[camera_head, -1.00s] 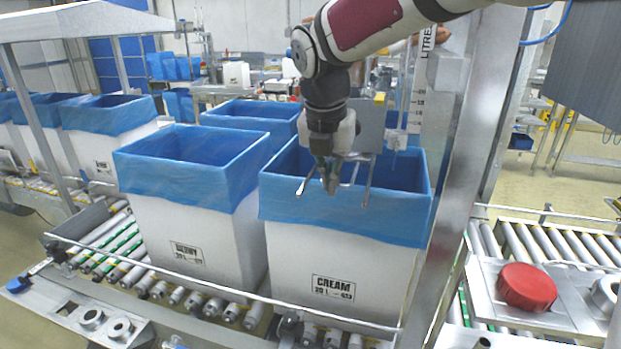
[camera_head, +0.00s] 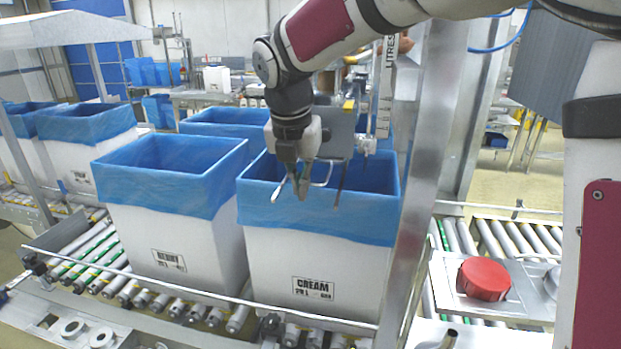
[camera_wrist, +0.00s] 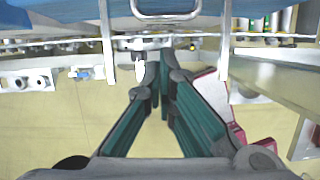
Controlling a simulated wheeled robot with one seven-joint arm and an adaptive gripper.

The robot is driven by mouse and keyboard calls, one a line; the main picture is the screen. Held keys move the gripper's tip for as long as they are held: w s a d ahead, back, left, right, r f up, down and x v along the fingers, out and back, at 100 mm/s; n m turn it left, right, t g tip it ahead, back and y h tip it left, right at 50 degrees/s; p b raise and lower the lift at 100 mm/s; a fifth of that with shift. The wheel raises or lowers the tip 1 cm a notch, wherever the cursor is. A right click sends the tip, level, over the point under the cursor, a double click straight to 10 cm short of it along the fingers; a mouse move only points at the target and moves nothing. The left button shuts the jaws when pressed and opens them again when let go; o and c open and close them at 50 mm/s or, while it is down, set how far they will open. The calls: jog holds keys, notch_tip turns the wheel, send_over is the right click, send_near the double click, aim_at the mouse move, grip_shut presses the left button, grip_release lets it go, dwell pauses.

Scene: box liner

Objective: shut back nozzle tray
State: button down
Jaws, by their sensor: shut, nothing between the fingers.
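What looks like the nozzle tray is a grey metal plate (camera_head: 341,136) over the blue-lined CREAM box, partly hidden behind my gripper. A U-shaped metal handle (camera_head: 324,172) and thin rods show at its front. In the wrist view the handle (camera_wrist: 166,12) is at the top centre, with a rod on each side. My gripper (camera_head: 302,188) points down over the front part of the box's opening, in front of the plate. Its green fingers (camera_wrist: 164,70) are shut and empty, just below the handle in the wrist picture. I cannot tell whether they touch it.
The CREAM box (camera_head: 310,260) and another lined box (camera_head: 175,232) stand on the roller conveyor (camera_head: 95,262). A metal post (camera_head: 420,180) rises right of the CREAM box. A red cap (camera_head: 484,279) sits on a metal plate at right. A rail runs along the conveyor front.

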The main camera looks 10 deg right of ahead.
jog(key=b+v, duration=0.1)
jog(key=v, duration=0.8)
jog(key=s+d+r+m, duration=0.1)
jog(key=s+d+m, duration=0.4)
jog(key=s+m, duration=0.25)
jog(key=s+d+f+m+t, duration=0.1)
jog(key=s+d+f+m, duration=0.3)
jog(key=s+m, duration=0.4)
jog(key=s+d+f+m+t+y, duration=0.1)
jog(key=s+d+f+m, duration=0.3)
jog(key=s+m, duration=0.5)
jog(key=shift+d+f+m, duration=0.4)
jog(key=shift+d+m, duration=0.35)
jog(key=shift+m, duration=2.8)
